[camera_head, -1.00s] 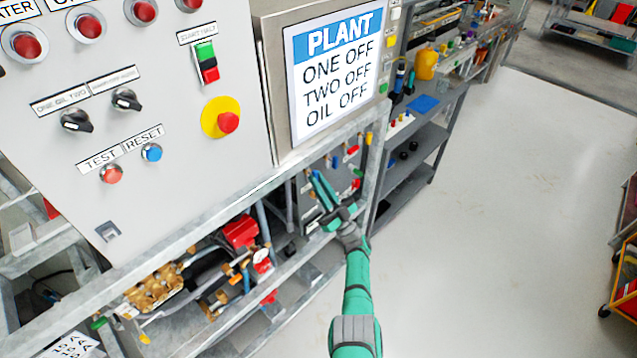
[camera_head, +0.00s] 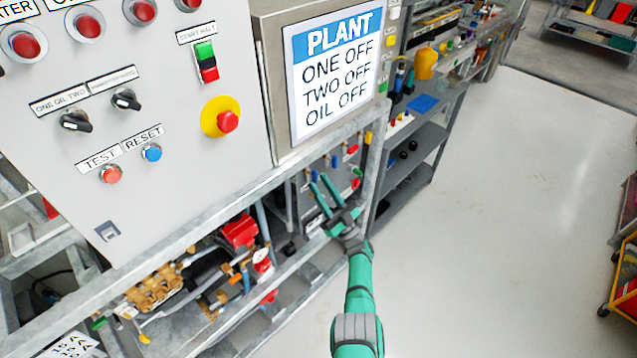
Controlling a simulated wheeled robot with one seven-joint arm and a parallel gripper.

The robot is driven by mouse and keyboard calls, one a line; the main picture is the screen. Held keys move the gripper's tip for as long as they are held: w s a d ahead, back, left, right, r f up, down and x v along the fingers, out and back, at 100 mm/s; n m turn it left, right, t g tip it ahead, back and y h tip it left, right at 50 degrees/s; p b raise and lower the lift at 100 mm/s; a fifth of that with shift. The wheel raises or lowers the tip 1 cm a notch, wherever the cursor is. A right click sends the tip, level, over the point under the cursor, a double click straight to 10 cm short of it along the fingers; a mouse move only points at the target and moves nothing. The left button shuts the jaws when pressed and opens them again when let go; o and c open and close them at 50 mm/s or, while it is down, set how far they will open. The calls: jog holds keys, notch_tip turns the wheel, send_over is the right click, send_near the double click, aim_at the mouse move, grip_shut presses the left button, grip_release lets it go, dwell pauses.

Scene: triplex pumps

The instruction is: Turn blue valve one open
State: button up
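Several small coloured valve handles sit on a grey panel low behind the frame, under the PLANT screen. One blue handle (camera_head: 335,161) shows to the upper right of my fingertips. Another blue handle (camera_head: 315,175) shows right at the fingertips, partly covered by them. I cannot read which one is blue valve one. My gripper (camera_head: 318,181) is at the end of the teal arm, its two fingers apart and pointing up and left at the panel. I see nothing held between them. Whether a finger touches a handle cannot be told.
A galvanised frame rail (camera_head: 240,195) crosses just above and left of my gripper. A red part (camera_head: 240,232) and a brass pump (camera_head: 155,288) sit below it. The PLANT screen (camera_head: 334,70) reads ONE OFF, TWO OFF, OIL OFF. The floor (camera_head: 500,220) at right is clear.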

aim_at(317, 180)
jog(key=shift+v, duration=1.6)
jog(key=s+d, duration=0.8)
jog(key=shift+d, duration=0.35)
jog(key=shift+a, duration=0.1)
jog(key=s+a+f+m+t+h, duration=0.35)
jog(key=s+a+m+h, duration=0.3)
jog(key=s+h, duration=0.3)
jog(key=s+a+f+m+t+h, duration=0.2)
jog(key=s+a+f+m+h, duration=0.35)
jog(key=s+a+h, duration=0.35)
jog(key=s+d+r+n+g, duration=0.1)
jog(key=s+r+g, duration=0.2)
jog(key=s, duration=0.6)
jog(key=s+d+r+n+g, duration=0.1)
jog(key=s+r+g, duration=0.2)
jog(key=s, duration=0.6)
jog(key=s+d+r+g, duration=0.2)
jog(key=s+r+g, duration=0.1)
jog(key=s, duration=0.6)
jog(key=shift+s+r+n+h, duration=0.25)
jog(key=shift+s+n+h, duration=0.05)
jog(key=shift+n+h, duration=0.15)
